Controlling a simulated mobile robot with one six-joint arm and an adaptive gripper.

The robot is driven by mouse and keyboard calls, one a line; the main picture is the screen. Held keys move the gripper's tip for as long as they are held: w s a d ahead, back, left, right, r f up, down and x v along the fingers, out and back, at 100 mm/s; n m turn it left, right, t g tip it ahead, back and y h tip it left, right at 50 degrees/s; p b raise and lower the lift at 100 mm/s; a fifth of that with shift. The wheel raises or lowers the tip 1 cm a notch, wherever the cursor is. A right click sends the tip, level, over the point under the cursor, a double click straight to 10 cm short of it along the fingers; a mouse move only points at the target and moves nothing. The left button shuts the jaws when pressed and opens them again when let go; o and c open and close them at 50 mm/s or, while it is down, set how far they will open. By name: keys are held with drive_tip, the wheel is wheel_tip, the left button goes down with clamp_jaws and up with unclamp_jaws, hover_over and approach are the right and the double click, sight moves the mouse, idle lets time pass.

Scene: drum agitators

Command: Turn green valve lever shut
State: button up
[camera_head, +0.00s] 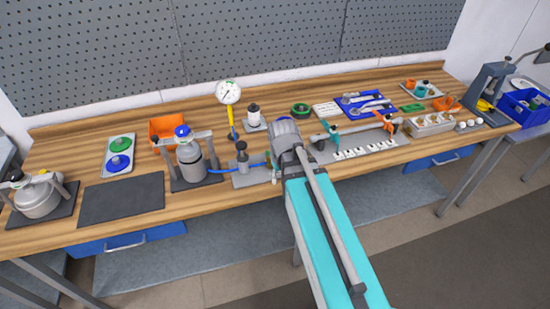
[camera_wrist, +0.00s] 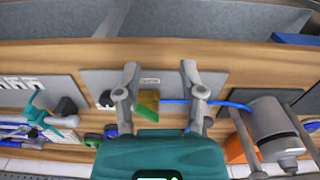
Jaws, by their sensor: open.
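In the wrist view a green lever (camera_wrist: 147,113) sits on a brass valve body (camera_wrist: 150,97) mounted on a grey plate (camera_wrist: 218,80). A blue hose (camera_wrist: 174,101) runs from the valve towards a grey metal vessel (camera_wrist: 270,128). My gripper (camera_wrist: 160,82) is open, with one finger on each side of the valve and lever and visible gaps to both. The lever lies slightly slanted in the picture; its contact with anything is not visible. In the head view the grey plate (camera_head: 245,180) shows, but my arm hides the lever and my fingertips.
The metal vessel (camera_head: 190,158) and a dial gauge (camera_head: 228,93) stand left of my arm. A grey rack with teal and orange clamps (camera_head: 355,148) lies to the right. An orange bin (camera_head: 167,127) is behind the vessel. A dark mat (camera_head: 122,200) is bare.

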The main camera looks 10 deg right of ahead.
drive_tip(key=w+r+n+p, duration=0.3)
drive_tip(key=w, duration=0.5)
drive_tip(key=w+d+r+n+p, duration=0.1)
drive_tip(key=w+r+n+p, duration=0.3)
drive_tip(key=w, duration=0.5)
drive_tip(key=shift+w+r+n, duration=0.3)
drive_tip(key=shift+d+f, duration=0.1)
drive_tip(key=shift+f, duration=0.1)
wheel_tip(320, 180, down, 13)
drive_tip(key=b, duration=1.4)
drive_tip(key=shift+f, duration=0.2)
clamp_jaws()
